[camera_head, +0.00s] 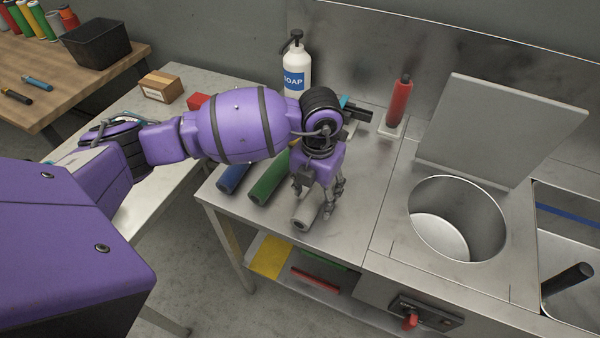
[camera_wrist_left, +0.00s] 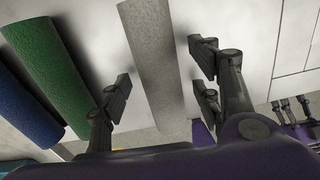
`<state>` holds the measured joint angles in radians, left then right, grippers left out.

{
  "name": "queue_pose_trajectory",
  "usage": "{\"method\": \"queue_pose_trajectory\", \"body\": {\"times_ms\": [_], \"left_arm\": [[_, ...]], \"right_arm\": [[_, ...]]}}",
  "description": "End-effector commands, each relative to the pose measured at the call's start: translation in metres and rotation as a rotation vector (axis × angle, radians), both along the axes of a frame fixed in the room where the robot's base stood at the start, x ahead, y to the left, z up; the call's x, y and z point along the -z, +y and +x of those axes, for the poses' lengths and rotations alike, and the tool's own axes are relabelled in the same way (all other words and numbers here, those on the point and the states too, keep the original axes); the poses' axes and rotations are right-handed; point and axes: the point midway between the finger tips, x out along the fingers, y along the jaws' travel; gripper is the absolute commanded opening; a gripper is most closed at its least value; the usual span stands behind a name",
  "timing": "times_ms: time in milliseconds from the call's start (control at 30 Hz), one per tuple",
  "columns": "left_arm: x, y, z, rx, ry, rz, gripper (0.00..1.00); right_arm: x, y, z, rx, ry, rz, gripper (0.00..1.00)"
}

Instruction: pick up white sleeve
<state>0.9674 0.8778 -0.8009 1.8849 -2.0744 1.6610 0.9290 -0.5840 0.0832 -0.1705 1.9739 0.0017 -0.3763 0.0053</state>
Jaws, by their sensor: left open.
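The white sleeve (camera_head: 305,219), a pale grey-white tube, lies on the steel counter under my left gripper (camera_head: 317,201). In the left wrist view the sleeve (camera_wrist_left: 152,52) runs from the top edge down between the open fingers of my left gripper (camera_wrist_left: 162,85). The fingers stand on both sides of it, with a visible gap on each side. In the head view the gripper hides part of the sleeve. Dark finger-like parts on purple at the wrist view's right edge look like my right gripper (camera_wrist_left: 290,106); their opening is unclear.
A green sleeve (camera_head: 269,178) and a blue sleeve (camera_head: 233,178) lie left of the white one. A soap bottle (camera_head: 295,72) and a red cylinder on a stand (camera_head: 400,100) are at the back. An open round bin (camera_head: 440,235) with raised lid (camera_head: 500,130) is right.

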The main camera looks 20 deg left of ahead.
Motion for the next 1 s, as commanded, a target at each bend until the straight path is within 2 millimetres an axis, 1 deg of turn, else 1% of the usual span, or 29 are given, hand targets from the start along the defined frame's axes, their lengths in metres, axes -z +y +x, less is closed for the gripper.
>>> {"method": "queue_pose_trajectory", "body": {"times_ms": [33,67,400,633,767,867,967,1000], "left_arm": [[-0.002,-0.001,0.001,0.001,-0.003,0.000,0.56],[-0.002,-0.001,0.001,0.001,-0.003,0.000,0.53],[-0.002,-0.001,0.001,0.001,-0.003,0.000,0.09],[-0.003,-0.001,0.002,0.001,-0.004,0.000,0.09],[-0.008,-0.001,0.002,0.001,-0.005,0.000,0.09],[-0.018,-0.001,0.003,0.001,-0.006,-0.002,0.09],[-0.032,-0.001,0.002,0.002,-0.008,-0.002,0.09],[-0.038,-0.002,-0.001,0.003,-0.006,-0.002,0.09]], "right_arm": [[0.000,0.000,0.000,0.001,0.000,0.001,0.40],[0.000,0.000,0.000,0.001,0.000,0.001,0.40],[0.000,-0.001,0.000,0.005,-0.001,-0.001,0.40],[0.000,-0.002,0.000,0.006,-0.001,-0.002,0.40],[-0.001,-0.002,0.000,0.005,-0.002,-0.002,0.40],[-0.001,-0.002,0.000,0.006,-0.003,-0.002,0.40],[-0.002,-0.002,0.001,0.005,-0.004,-0.001,0.40],[-0.002,-0.002,0.001,0.005,-0.005,-0.001,0.40]]}}
